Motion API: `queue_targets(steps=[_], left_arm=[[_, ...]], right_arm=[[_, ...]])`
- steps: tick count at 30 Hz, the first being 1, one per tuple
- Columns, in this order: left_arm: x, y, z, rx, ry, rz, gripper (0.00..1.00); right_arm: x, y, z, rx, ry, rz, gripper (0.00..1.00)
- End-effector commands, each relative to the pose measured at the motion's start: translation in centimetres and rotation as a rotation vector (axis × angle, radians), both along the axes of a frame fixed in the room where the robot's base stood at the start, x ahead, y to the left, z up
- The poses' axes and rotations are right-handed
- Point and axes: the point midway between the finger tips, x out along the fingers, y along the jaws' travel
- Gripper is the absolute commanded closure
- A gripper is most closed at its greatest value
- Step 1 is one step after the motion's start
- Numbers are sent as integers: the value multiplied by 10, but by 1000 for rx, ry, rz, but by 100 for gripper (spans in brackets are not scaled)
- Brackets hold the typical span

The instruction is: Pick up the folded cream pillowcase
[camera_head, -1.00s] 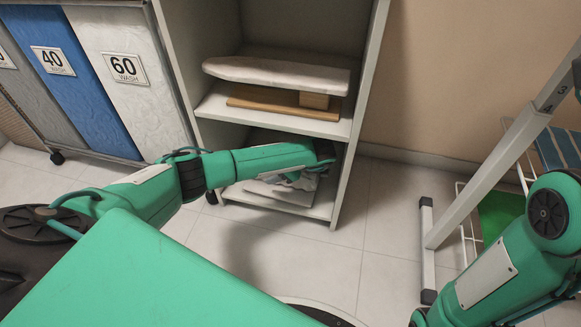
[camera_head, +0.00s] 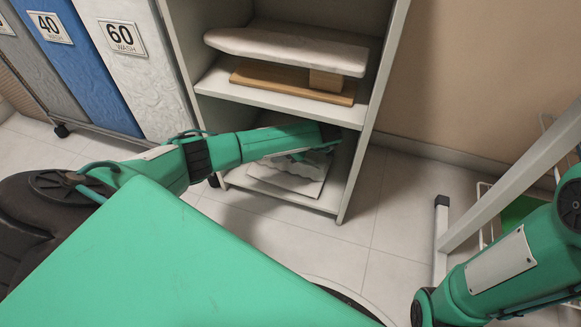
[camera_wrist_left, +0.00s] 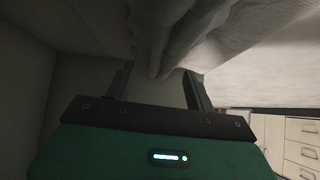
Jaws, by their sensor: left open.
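A pale, off-white folded cloth (camera_head: 298,167) lies in the bottom bay of the shelf unit, partly hidden by my left forearm; I cannot tell for sure that it is the cream pillowcase. My left arm reaches into that bay, and its gripper is mostly hidden in the head view. In the left wrist view my left gripper (camera_wrist_left: 162,80) is open, with its two dark fingers apart. Pale draped fabric (camera_wrist_left: 158,40) hangs close to the fingertips and partly between them. Contact is unclear. My right forearm shows at the lower right, but its gripper is out of view.
The shelf unit (camera_head: 215,85) has side walls close around my left arm. An ironing-board-like padded board (camera_head: 285,48) and a wooden piece (camera_head: 290,84) lie on the shelf above. Wash bins (camera_head: 125,65) stand left. A white frame (camera_head: 510,180) stands right. Floor between is clear.

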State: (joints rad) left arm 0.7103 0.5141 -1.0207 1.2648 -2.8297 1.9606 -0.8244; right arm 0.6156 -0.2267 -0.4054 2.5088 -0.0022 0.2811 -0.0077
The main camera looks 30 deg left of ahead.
Motion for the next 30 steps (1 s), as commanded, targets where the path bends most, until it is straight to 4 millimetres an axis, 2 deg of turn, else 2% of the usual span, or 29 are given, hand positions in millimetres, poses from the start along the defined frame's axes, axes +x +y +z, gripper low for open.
queue_targets(steps=[1, 4, 15, 16, 21, 24, 30], left_arm=[[-1, 4, -10, -1, 0, 1, 45], [-2, 11, -15, -1, -1, 1, 45], [-3, 16, -16, -1, -1, -1, 45], [-3, 16, -16, -1, -1, -1, 47], [-3, 16, -16, -1, -1, -1, 81], [-3, 16, -16, -1, -1, -1, 97], [-3, 16, -16, -1, -2, 0, 97]], right_arm=[[-1, 0, -8, 2, -2, 4, 56], [-5, 2, -10, 0, -14, 14, 56], [-7, 4, -8, -3, -21, 20, 56], [-8, 4, -8, -3, -22, 21, 56], [-8, 4, -8, -4, -23, 21, 56], [-7, 4, -8, -4, -22, 21, 56], [-7, 5, -8, -5, -22, 22, 56]])
